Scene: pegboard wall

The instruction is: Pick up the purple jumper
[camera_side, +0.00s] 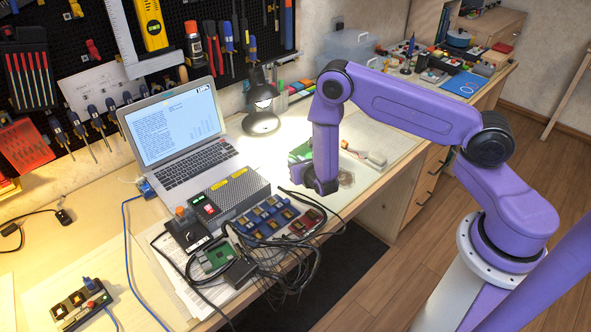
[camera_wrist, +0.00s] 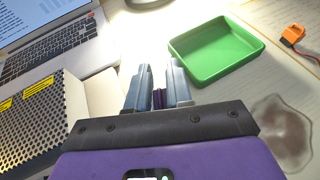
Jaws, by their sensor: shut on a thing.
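In the wrist view my gripper (camera_wrist: 160,78) has its two grey-blue fingers on either side of a small purple piece, the purple jumper (camera_wrist: 159,99). The gripper is shut on it, and the fingers hide most of it. In the side view my gripper (camera_side: 322,186) points down over the desk, just right of the board with several small modules. The jumper cannot be made out there.
A green tray (camera_wrist: 203,72) lies ahead and right of the fingers, and looks empty. A perforated metal box (camera_wrist: 38,118) and an open laptop (camera_side: 178,140) are on the left. Many black cables (camera_side: 290,265) hang over the desk's front edge. A lit lamp (camera_side: 261,108) stands behind.

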